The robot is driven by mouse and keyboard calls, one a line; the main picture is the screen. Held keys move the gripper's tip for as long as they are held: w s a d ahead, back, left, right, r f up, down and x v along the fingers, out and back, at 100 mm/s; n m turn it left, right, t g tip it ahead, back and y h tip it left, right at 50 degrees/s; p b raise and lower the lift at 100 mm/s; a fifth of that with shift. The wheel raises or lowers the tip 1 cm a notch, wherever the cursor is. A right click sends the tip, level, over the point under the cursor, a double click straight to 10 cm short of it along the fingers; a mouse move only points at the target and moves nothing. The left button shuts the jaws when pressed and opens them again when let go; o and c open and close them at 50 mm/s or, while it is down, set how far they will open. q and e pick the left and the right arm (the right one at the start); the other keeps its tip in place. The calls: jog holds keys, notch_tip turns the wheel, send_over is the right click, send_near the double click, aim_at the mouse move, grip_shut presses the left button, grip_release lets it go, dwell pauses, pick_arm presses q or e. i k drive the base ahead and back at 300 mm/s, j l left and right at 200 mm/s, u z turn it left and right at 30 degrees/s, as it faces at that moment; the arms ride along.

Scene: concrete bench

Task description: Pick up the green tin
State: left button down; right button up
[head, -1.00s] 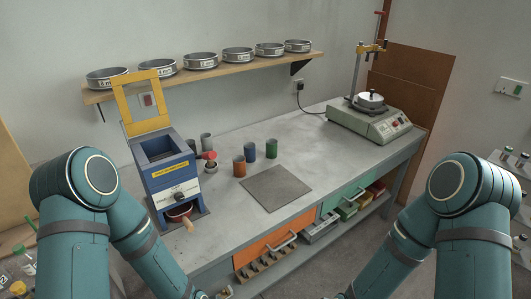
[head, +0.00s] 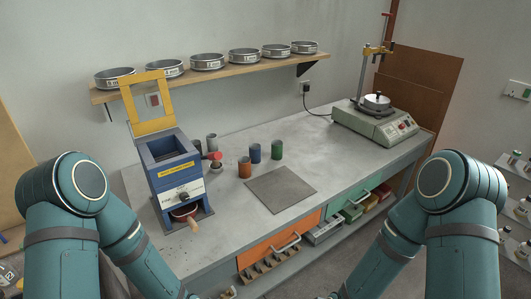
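The green tin (head: 277,149) stands upright on the concrete bench (head: 300,153), the rightmost of a small group of tins. A blue tin (head: 255,153) stands just left of it, and an orange-brown tin (head: 244,167) is nearer the front left. A grey tin (head: 212,143) stands further back on the left. Both my arms come in at the lower left and lower right, well in front of the bench. Neither gripper is in the picture, and nothing touches the green tin.
A blue machine with a raised yellow frame (head: 177,170) stands at the bench's left end. A flat grey plate (head: 281,190) lies in front of the tins. A shaker machine (head: 375,123) is at the right end. A shelf (head: 225,73) with several sieves hangs above.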

aim_at(277, 150)
jog(key=i+l+u, duration=0.1)
jog(key=l+u, duration=0.15)
jog(key=u, duration=0.25)
jog(key=l+u, duration=0.3)
jog(key=u, duration=0.2)
jog(key=l+u, duration=0.2)
jog(key=l, duration=0.25)
jog(key=k+l+u, duration=0.1)
jog(key=l+u, duration=0.15)
jog(key=l, duration=0.2)
jog(key=k+l, duration=0.1)
jog(key=l, duration=0.4)
jog(key=k+l+u, duration=0.15)
jog(key=l, duration=0.3)
